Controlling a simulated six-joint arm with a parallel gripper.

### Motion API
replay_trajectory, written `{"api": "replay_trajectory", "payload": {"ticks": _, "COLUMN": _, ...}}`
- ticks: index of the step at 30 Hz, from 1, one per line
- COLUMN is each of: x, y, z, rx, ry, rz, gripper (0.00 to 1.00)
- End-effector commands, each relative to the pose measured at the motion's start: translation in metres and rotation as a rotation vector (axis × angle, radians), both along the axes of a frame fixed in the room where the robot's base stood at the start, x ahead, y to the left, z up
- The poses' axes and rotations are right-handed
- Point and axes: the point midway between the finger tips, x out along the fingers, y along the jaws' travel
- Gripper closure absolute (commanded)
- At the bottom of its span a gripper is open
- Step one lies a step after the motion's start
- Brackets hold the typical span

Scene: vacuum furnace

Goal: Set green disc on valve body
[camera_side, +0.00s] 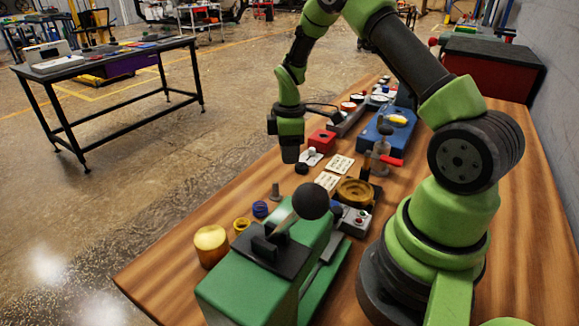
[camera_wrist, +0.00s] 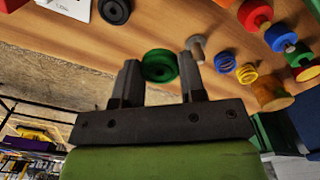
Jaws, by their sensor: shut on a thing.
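The green disc (camera_wrist: 159,66) is a round dark green piece with a hollowed middle. In the wrist view it sits between the two fingertips of my gripper (camera_wrist: 158,60), which is shut on it. In the side view my gripper (camera_side: 290,154) points down over the wooden bench, and the disc is hidden or too small to tell. A metal fitting with a red lever (camera_side: 389,159), which looks like the valve body, stands to the right of my gripper, beside the blue case. It is apart from the gripper.
The wooden bench (camera_side: 180,270) holds a black ring (camera_wrist: 115,9), a grey bolt (camera_wrist: 196,46), a blue ring (camera_side: 260,209), a yellow ring (camera_side: 241,225) and a gold cylinder (camera_side: 210,245). A bronze ring part (camera_side: 355,191) and a green machine with a black-ball lever (camera_side: 311,201) are nearer the camera.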

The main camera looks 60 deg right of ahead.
Motion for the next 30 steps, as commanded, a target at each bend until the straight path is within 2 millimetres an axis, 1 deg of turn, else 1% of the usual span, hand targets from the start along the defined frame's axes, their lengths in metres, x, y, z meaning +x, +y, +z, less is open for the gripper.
{"api": "replay_trajectory", "payload": {"ticks": 1, "x": 0.000, "y": 0.000, "z": 0.010, "rx": -0.002, "ry": -0.003, "rz": 0.001, "gripper": 0.84}}
{"api": "replay_trajectory", "payload": {"ticks": 5, "x": 0.001, "y": 0.000, "z": 0.029, "rx": -0.001, "ry": -0.003, "rz": 0.000, "gripper": 0.84}}
{"api": "replay_trajectory", "payload": {"ticks": 8, "x": 0.001, "y": 0.000, "z": 0.046, "rx": -0.002, "ry": -0.004, "rz": 0.001, "gripper": 0.84}}
{"api": "replay_trajectory", "payload": {"ticks": 13, "x": 0.000, "y": 0.000, "z": 0.084, "rx": -0.003, "ry": -0.006, "rz": 0.000, "gripper": 0.84}}
{"api": "replay_trajectory", "payload": {"ticks": 15, "x": -0.015, "y": -0.006, "z": 0.081, "rx": 0.000, "ry": 0.003, "rz": -0.003, "gripper": 0.84}}
{"api": "replay_trajectory", "payload": {"ticks": 20, "x": -0.046, "y": -0.016, "z": 0.081, "rx": 0.001, "ry": 0.004, "rz": -0.003, "gripper": 0.84}}
{"api": "replay_trajectory", "payload": {"ticks": 21, "x": -0.055, "y": -0.019, "z": 0.081, "rx": 0.001, "ry": 0.005, "rz": -0.003, "gripper": 0.84}}
{"api": "replay_trajectory", "payload": {"ticks": 25, "x": -0.084, "y": -0.023, "z": 0.081, "rx": 0.001, "ry": 0.004, "rz": -0.003, "gripper": 0.84}}
{"api": "replay_trajectory", "payload": {"ticks": 30, "x": -0.120, "y": -0.022, "z": 0.080, "rx": 0.000, "ry": 0.003, "rz": -0.002, "gripper": 0.84}}
